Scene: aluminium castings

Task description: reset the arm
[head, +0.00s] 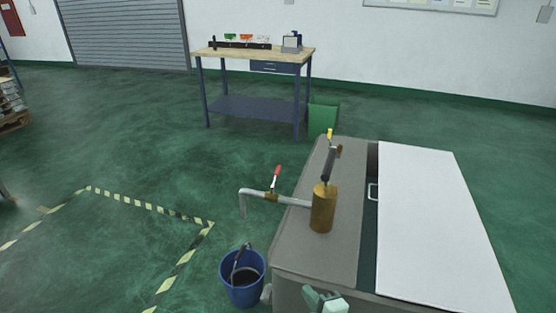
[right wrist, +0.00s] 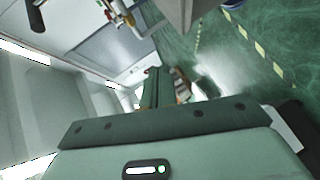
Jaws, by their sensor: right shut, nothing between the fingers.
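My right gripper (head: 325,300) shows at the bottom edge of the head view, pale green and partly cut off by the frame. It is in front of the near side of the grey-topped cabinet (head: 340,190). In the right wrist view its dark green fingers (right wrist: 152,88) are together with nothing between them. My left gripper and left arm are not in view.
On the cabinet stand a brass cylinder (head: 323,210) with a bent pipe (head: 252,193) reaching left and a white panel (head: 425,205). A blue bucket (head: 242,290) is on the floor below. A workbench (head: 255,55) and green bin (head: 323,118) are behind. Open floor lies left.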

